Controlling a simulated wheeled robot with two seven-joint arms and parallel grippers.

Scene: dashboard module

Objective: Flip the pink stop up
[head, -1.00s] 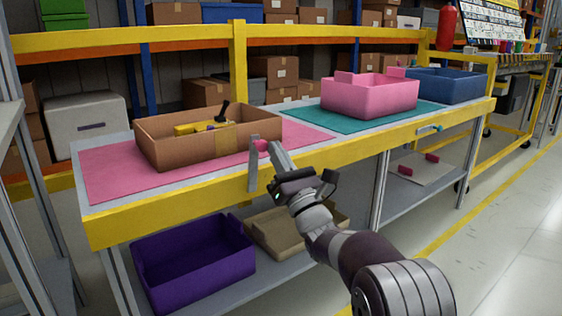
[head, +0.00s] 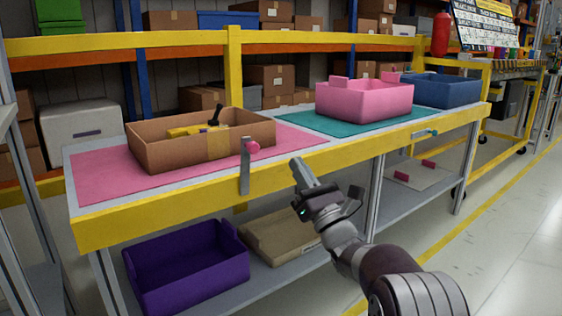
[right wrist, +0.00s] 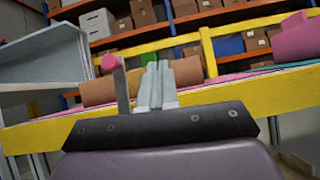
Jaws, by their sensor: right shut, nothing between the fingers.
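The pink stop is a grey bar (head: 245,176) with a pink knob (head: 253,147) near its top, on the yellow front rail of the table. The bar stands upright, its top reaching above the rail. In the right wrist view the pink knob (right wrist: 109,63) and the bar show left of the fingers. My right gripper (head: 297,166) is in front of the rail, to the right of the stop and apart from it. Its fingers (right wrist: 154,84) are shut and empty. My left gripper is not in view.
A brown box (head: 165,154) with a yellow item stands on the pink mat (head: 100,182) behind the stop. A pink bin (head: 365,103) and blue bin (head: 450,91) stand farther right. A purple bin (head: 185,270) is below.

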